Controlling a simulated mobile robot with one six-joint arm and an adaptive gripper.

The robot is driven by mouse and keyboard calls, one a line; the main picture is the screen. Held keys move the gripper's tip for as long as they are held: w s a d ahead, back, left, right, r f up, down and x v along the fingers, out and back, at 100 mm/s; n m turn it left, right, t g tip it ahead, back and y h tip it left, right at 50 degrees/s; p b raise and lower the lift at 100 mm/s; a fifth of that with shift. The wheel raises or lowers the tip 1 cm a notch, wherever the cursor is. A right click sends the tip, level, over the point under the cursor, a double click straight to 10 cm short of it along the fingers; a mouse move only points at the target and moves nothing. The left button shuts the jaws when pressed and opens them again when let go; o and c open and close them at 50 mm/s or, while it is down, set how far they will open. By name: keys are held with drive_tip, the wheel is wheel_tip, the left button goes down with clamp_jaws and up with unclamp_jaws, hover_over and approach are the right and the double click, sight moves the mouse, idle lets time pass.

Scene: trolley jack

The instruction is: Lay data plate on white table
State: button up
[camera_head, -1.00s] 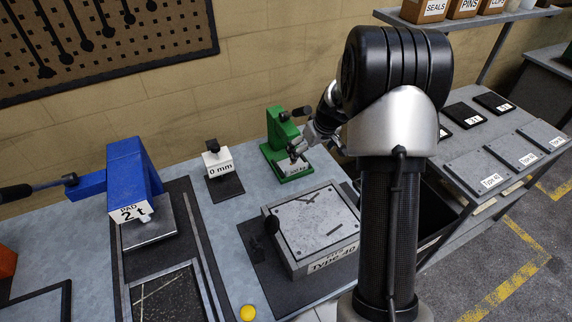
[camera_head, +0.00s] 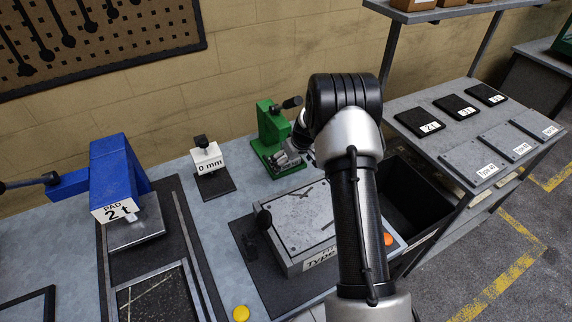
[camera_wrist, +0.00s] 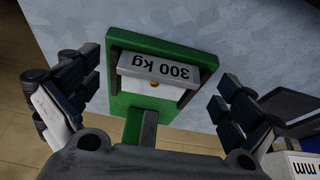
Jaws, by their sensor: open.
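My gripper (camera_head: 287,160) is at the green press (camera_head: 270,125) at the back of the bench. In the wrist view my gripper (camera_wrist: 157,88) is open, with a finger on each side of the green frame (camera_wrist: 116,65). Nothing is clearly held. I cannot tell which piece is the data plate; grey plates marked "Type 40" and similar (camera_head: 475,163) lie on the right shelf. I cannot identify a white table for sure.
A metal box marked "Type" (camera_head: 290,225) sits on a dark mat in front of the press. A "0 mm" block (camera_head: 207,157) and a blue "PAD 2 t" press (camera_head: 115,175) stand left. A black bin (camera_head: 415,205) is right of my arm. Black plates (camera_head: 425,122) lie on the shelf.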

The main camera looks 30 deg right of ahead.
drive_tip(key=shift+w+f, duration=0.25)
drive_tip(key=shift+f, duration=0.35)
drive_tip(key=shift+c, duration=0.4)
drive_tip(key=c, duration=1.1)
drive_tip(key=shift+r, duration=0.15)
drive_tip(key=shift+c, duration=0.2)
